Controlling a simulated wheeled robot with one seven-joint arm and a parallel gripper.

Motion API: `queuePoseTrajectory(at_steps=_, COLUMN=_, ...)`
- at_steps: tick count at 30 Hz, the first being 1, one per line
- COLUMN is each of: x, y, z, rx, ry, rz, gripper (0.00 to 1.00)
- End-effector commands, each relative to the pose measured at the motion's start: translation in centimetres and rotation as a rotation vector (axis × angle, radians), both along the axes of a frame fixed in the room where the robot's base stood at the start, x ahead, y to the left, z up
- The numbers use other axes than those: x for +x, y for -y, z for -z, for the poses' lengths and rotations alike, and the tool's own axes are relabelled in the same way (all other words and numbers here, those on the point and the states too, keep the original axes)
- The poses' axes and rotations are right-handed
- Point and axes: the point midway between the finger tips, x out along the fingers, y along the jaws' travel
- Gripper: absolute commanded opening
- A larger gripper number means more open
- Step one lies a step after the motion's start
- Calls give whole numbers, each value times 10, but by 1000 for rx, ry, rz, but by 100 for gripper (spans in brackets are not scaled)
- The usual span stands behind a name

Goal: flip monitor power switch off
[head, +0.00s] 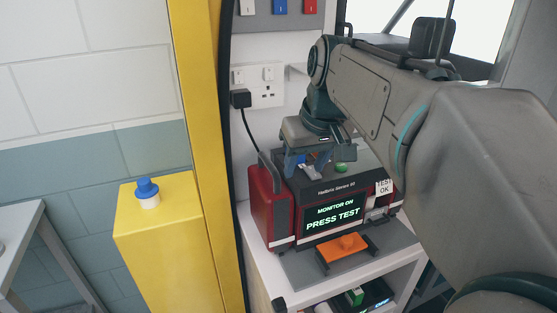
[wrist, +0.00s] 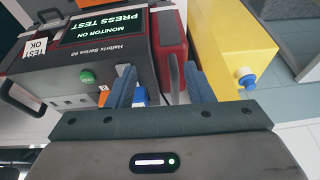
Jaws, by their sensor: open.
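The monitor (head: 285,215) is a red and black box on a white shelf unit. Its lit screen (head: 333,213) reads "MONITOR ON PRESS TEST"; the screen also shows tilted in the wrist view (wrist: 100,25). A green button (head: 341,168) is on its top, and it shows in the wrist view (wrist: 87,76). My gripper (head: 308,170) is open above the monitor's top left part, left of the green button. In the wrist view, its blue fingers (wrist: 160,82) are apart, the left one overlapping a small pale piece on the monitor. I cannot tell whether that piece is the power switch.
A black plug (head: 240,98) sits in the wall socket (head: 266,89) behind the monitor. An orange handle-like piece (head: 343,246) lies in front. A yellow post and box (head: 165,225) with a blue-topped knob (head: 147,190) stand left. My arm covers the right side.

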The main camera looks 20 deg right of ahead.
Motion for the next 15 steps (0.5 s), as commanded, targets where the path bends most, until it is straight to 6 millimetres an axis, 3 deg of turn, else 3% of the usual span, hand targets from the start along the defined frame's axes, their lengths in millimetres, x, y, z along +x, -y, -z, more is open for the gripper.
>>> queuePoseTrajectory(at_steps=1, x=10, y=14, z=-4, rx=-3, ry=11, rz=4, gripper=47)
queuePoseTrajectory(at_steps=6, x=29, y=46, z=-35, rx=-16, ry=35, rz=-10, gripper=47)
queuePoseTrajectory(at_steps=12, x=35, y=64, z=-53, rx=-28, ry=49, rz=-24, gripper=47)
queuePoseTrajectory(at_steps=15, x=38, y=66, z=-53, rx=-30, ry=49, rz=-27, gripper=47)
